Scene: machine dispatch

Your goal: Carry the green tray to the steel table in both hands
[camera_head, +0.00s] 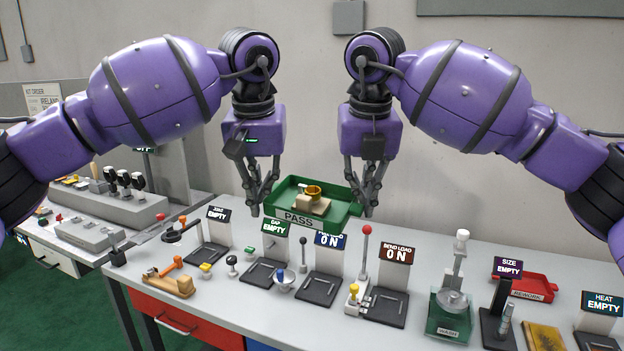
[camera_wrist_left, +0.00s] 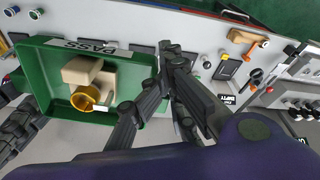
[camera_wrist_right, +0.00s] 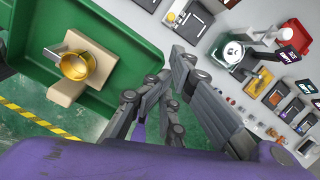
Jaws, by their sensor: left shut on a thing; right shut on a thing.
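The green tray (camera_head: 345,211), with a PASS label on its front wall, is held roughly level between my two grippers at the back of the grey bench (camera_head: 425,252). It holds a beige block and a brass ring-like part (camera_head: 313,191). These also show in the left wrist view (camera_wrist_left: 88,96) and the right wrist view (camera_wrist_right: 76,66). My left gripper (camera_head: 258,208) is shut on the tray's left end wall. My right gripper (camera_head: 368,210) is shut on its right end wall. I cannot tell which surface is the steel table.
Labelled stands, including the BEND LOAD stand (camera_head: 388,303), fill the bench in front of the tray. A red tray (camera_head: 530,287) lies at the right. Another bench with grey blocks (camera_head: 105,210) stands at the left. A wall rises behind.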

